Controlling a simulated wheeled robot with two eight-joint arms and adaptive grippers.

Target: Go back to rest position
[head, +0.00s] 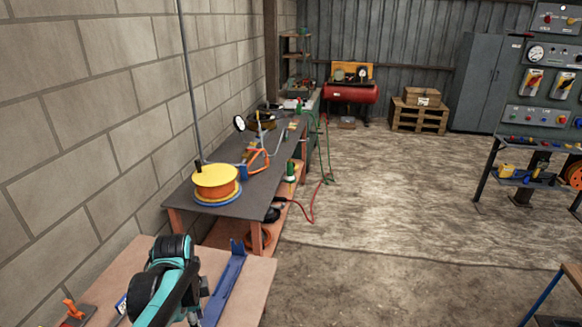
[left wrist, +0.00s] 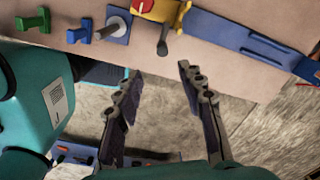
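My left gripper (left wrist: 158,72) shows in the left wrist view with its two dark fingers spread apart. Nothing is between them. Beyond the fingertips is the edge of a light brown tabletop (left wrist: 225,62), with floor below. In the head view a teal and black arm section of mine (head: 168,280) is over the near table (head: 262,283) at the lower left. My right gripper is in neither view.
A long blue bar (head: 231,280) lies on the near table. The left wrist view shows green pieces (left wrist: 35,20), and a yellow-and-red part (left wrist: 162,12) on the tabletop. A dark workbench (head: 250,180) holds an orange reel (head: 216,184).

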